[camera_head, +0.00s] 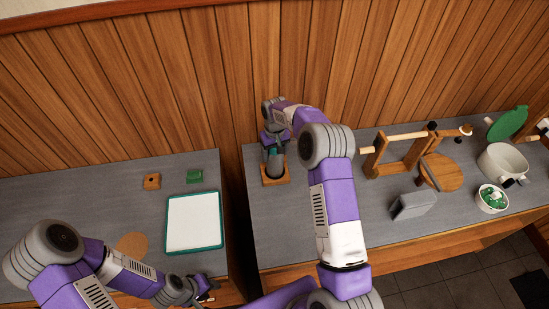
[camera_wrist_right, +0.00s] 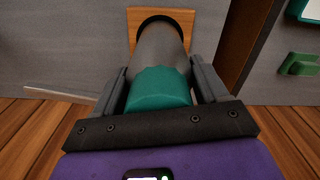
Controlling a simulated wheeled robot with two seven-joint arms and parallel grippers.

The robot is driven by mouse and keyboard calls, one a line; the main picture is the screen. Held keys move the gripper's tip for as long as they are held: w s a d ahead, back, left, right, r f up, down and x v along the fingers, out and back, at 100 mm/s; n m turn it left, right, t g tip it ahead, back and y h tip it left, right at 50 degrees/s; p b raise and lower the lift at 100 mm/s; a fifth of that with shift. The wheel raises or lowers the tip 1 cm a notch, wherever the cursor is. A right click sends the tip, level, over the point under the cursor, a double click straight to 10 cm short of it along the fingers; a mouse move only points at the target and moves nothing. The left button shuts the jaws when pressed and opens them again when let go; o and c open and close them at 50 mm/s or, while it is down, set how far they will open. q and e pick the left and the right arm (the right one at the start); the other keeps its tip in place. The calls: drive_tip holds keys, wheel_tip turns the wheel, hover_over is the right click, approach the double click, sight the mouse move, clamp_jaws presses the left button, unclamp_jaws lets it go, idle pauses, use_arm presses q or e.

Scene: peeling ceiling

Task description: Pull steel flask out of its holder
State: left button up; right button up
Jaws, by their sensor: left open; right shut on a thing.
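The steel flask (camera_wrist_right: 160,55) is a grey cylinder with a teal cap (camera_wrist_right: 158,88). It stands in the round hole of a square wooden holder (camera_head: 276,180) on the right counter. Its lower end is inside the holder's dark hole, seen in the right wrist view. My right gripper (camera_head: 273,140) is shut on the flask near its cap, with a finger on each side. The gripper hides part of the flask in the head view. My left gripper (camera_head: 208,290) is open and empty near the front edge of the left counter.
A white tray with a green rim (camera_head: 194,222), a green block (camera_head: 194,175) and a small wooden block (camera_head: 152,181) lie on the left counter. A wooden stand (camera_head: 400,152), grey block (camera_head: 413,205), white pot (camera_head: 500,162) and bowl (camera_head: 491,199) stand further right. A gap separates the counters.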

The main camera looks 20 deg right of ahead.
drive_tip(key=shift+r+p, duration=2.3)
drive_tip(key=shift+r, duration=1.55)
drive_tip(key=shift+r+p, duration=0.4)
drive_tip(key=shift+r, duration=0.15)
drive_tip(key=shift+f, duration=0.1)
drive_tip(key=shift+d, duration=0.1)
